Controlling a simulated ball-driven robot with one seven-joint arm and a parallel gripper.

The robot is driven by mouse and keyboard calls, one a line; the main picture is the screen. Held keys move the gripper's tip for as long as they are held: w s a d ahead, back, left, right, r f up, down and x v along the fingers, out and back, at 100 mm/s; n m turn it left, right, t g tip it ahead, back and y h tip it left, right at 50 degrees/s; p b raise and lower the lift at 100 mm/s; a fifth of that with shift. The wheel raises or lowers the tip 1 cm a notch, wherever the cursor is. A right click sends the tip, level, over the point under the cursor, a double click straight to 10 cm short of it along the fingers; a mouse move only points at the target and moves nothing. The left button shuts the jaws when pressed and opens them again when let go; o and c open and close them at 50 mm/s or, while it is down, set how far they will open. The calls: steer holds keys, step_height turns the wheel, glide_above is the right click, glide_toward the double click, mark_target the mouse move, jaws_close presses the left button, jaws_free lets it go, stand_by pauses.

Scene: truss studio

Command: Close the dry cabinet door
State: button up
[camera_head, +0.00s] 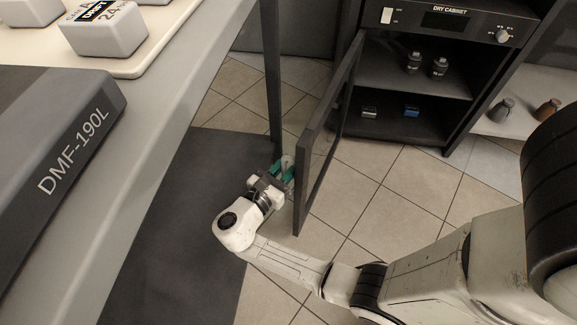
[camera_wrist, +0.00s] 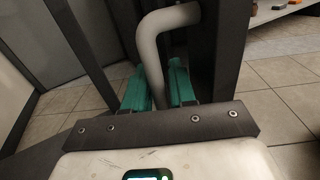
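The dry cabinet (camera_head: 441,68) stands at the upper right of the head view. Its dark-framed door (camera_head: 323,150) is swung wide open toward me, on the left of the cabinet. My gripper (camera_head: 284,170), with green fingers, is at the door's left face, near its free edge. In the wrist view a pale, bent door handle (camera_wrist: 153,50) runs down between the green fingers (camera_wrist: 160,88). The fingers are close together on either side of the handle and look shut on it. The exact contact is partly hidden by the handle.
A grey table (camera_head: 165,130) with a dark DMF-190L case (camera_head: 60,150) and a tray (camera_head: 130,65) fills the left. Small items stand inside the cabinet, and a low white shelf (camera_head: 520,120) is at its right. Tiled floor (camera_head: 390,200) between door and cabinet is clear.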

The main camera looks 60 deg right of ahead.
steer(key=shift+d, duration=0.25)
steer(key=shift+c, duration=0.5)
jaws_close()
